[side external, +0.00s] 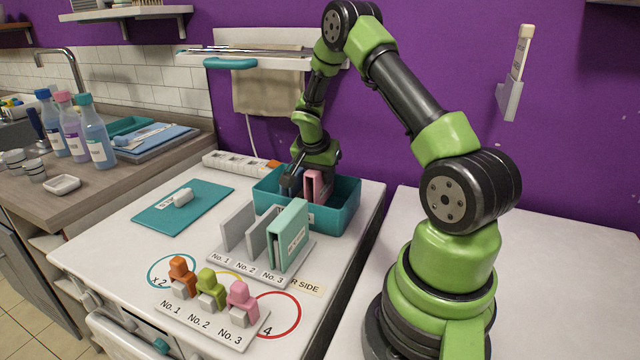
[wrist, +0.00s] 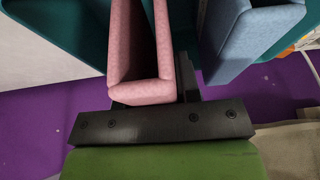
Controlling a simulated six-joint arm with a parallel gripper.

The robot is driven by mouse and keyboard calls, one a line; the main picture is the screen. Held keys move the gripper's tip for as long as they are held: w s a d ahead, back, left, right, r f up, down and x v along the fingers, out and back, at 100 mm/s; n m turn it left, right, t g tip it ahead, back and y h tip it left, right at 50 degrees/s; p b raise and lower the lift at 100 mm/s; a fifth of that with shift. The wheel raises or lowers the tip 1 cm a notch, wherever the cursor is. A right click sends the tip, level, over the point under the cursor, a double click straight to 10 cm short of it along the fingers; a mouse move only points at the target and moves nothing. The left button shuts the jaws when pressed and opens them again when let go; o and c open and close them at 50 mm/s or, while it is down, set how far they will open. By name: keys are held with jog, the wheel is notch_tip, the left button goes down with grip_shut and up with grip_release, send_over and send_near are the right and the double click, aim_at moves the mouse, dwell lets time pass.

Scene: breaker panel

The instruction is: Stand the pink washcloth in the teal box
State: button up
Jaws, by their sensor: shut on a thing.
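The pink washcloth (side external: 314,186) is a folded, upright slab inside the teal box (side external: 338,212). Its lower part is hidden behind the box's front wall, so I cannot tell whether it touches the floor. In the wrist view the washcloth (wrist: 142,88) shows its rounded folded end close to the gripper's black crossbar. My gripper (side external: 304,180) reaches down into the box and is shut on the washcloth. One dark finger lies along the cloth's right side in the wrist view; the other is mostly hidden.
A blue folded cloth (wrist: 245,40) stands beside the pink one in the box, with a gap between. A grey rack (side external: 262,250) holding a green folder-like piece (side external: 290,235) stands in front. A teal mat (side external: 180,210) lies left, and colored pegs (side external: 210,288) stand nearer.

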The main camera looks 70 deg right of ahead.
jog(key=shift+f, duration=1.2)
jog(key=shift+f, duration=0.1)
jog(key=o, duration=0.9)
jog(key=v, duration=1.2)
jog(key=shift+a, duration=0.1)
jog(key=s+a+r+n+t+y, duration=0.1)
jog(key=s+a+r+n+t, duration=0.2)
jog(key=a+r, duration=0.6)
jog(key=s+a+r+n+t+y, duration=0.1)
jog(key=s+a+r+n, duration=0.1)
jog(key=a, duration=0.3)
jog(key=s+a+r+n+t+y, duration=0.1)
jog(key=s+a+n+y, duration=0.1)
jog(key=s+a+n, duration=0.3)
jog(key=s+a+r+n+t+y, duration=0.2)
jog(key=s+a+n, duration=0.1)
jog(key=a+n, duration=0.1)
jog(key=shift+s+a+r, duration=0.15)
jog(key=shift+s+a, duration=0.05)
jog(key=shift+a, duration=0.25)
jog(key=shift+s+a+r, duration=0.15)
jog(key=shift+a, duration=0.3)
